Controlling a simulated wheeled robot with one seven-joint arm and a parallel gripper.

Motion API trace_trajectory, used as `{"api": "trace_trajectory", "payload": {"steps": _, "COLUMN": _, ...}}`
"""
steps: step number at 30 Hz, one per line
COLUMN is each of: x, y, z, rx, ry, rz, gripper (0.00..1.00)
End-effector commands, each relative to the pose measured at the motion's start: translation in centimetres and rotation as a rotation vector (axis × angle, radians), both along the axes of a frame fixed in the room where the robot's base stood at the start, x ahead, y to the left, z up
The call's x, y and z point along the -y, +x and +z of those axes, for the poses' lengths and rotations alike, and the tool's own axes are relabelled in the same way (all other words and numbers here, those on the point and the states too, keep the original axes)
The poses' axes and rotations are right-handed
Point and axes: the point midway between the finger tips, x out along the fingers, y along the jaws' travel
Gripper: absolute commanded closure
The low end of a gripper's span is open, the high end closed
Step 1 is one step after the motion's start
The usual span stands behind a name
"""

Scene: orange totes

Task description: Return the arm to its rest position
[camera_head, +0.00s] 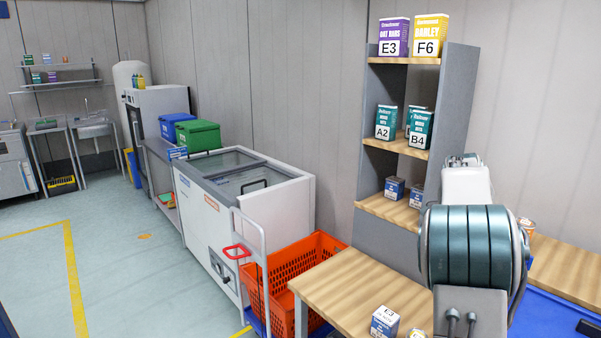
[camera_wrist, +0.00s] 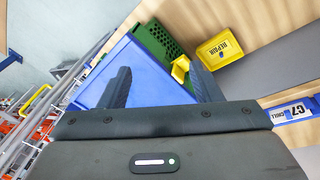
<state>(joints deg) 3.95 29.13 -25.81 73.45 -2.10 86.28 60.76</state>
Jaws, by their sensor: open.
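My arm shows at the right of the head view, in front of the wooden table and the shelf; its gripper end is hidden there. In the wrist view my gripper (camera_wrist: 160,88) has its two dark fingers spread apart, with nothing between them. Beyond the fingers is a blue surface (camera_wrist: 150,70), with a green crate (camera_wrist: 158,42) behind it.
A wooden table (camera_head: 345,283) with small boxes and an orange tote (camera_head: 309,258) stand close to my arm. A shelf (camera_head: 450,95) with labelled boxes rises behind. A white chest freezer (camera_head: 285,205) is left. A yellow bin (camera_wrist: 220,47) shows in the wrist view. Floor at left is clear.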

Motion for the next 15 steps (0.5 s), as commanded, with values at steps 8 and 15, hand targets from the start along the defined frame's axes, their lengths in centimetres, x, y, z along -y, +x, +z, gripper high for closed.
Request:
{"api": "trace_trajectory", "payload": {"steps": 8, "x": -6.9, "y": -5.6, "z": 1.4, "rx": 0.106, "ry": 0.15, "rz": 0.41, "gripper": 0.42}}
{"api": "trace_trajectory", "payload": {"steps": 15, "x": -13.2, "y": -11.5, "z": 1.1, "rx": 0.185, "ry": 0.202, "rz": 0.79, "gripper": 0.42}}
